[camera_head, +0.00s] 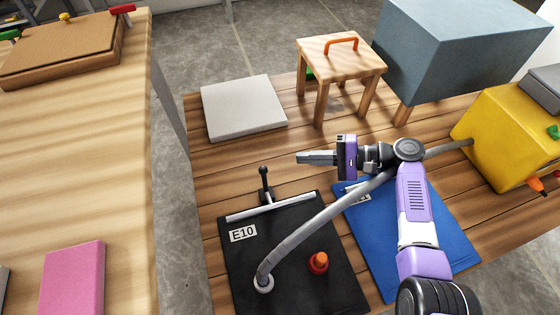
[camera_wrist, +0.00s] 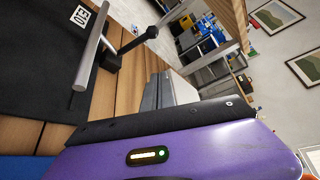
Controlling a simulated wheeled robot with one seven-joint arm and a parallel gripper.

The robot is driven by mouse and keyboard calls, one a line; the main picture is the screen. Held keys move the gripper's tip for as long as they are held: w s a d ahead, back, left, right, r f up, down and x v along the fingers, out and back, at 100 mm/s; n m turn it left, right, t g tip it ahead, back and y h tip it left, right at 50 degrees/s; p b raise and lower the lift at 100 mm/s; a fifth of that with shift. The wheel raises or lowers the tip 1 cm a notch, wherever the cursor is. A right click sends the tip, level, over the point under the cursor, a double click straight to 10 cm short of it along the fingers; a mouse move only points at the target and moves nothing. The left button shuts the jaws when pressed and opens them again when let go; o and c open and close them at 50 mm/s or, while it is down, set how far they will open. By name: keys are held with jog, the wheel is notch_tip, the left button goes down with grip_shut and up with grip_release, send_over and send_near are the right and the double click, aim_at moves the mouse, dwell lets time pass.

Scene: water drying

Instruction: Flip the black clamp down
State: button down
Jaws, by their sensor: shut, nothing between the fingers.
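The black clamp (camera_head: 264,184) stands at the far edge of the black board (camera_head: 240,268) marked E10. Its lever points up, with a round knob on top, and a silver bar (camera_head: 270,205) runs along the board's edge beside it. In the wrist view the clamp (camera_wrist: 122,48) is at the upper middle, with the knob to its right. My gripper (camera_head: 300,157) is shut and empty, to the right of the clamp's knob in the head view and apart from it. The shut fingers also show in the wrist view (camera_wrist: 165,92), below the clamp.
A grey hose (camera_head: 320,222) runs from the black board past my arm to a yellow box (camera_head: 500,130). An orange knob (camera_head: 318,262) sits on the board. A blue board (camera_head: 375,255) lies under my arm. A wooden stool (camera_head: 341,65) and white slab (camera_head: 243,105) stand behind.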

aim_at(266, 185)
jog(key=b+x, duration=0.2)
jog(key=x, duration=0.8)
jog(key=shift+a+f+b, duration=0.15)
jog(key=shift+f+b, duration=0.1)
jog(key=shift+b, duration=0.1)
jog(key=shift+s+d+r+p, duration=0.25)
jog(key=shift+s+r, duration=0.35)
jog(key=shift+s, duration=0.3)
jog(key=shift+s+d+r+p, duration=0.1)
jog(key=shift+s+r+p, duration=0.1)
jog(key=shift+s+r, duration=0.55)
jog(key=shift+s+f, duration=0.15)
jog(key=shift+f, duration=0.05)
jog(key=shift+s, duration=0.2)
jog(key=s+n+y+b, duration=0.1)
jog(key=n, duration=0.1)
jog(key=s+d+n+t+y+b, duration=0.1)
jog(key=s+b, duration=0.1)
jog(key=s+n+y+b, duration=0.1)
jog(key=s+n+b, duration=0.1)
jog(key=shift+s+d+f+n+t, duration=0.15)
jog(key=shift+s+d+n+t, duration=0.05)
jog(key=shift+d+n+t, duration=0.15)
jog(key=shift+s+f, duration=0.1)
jog(key=shift+s, duration=0.05)
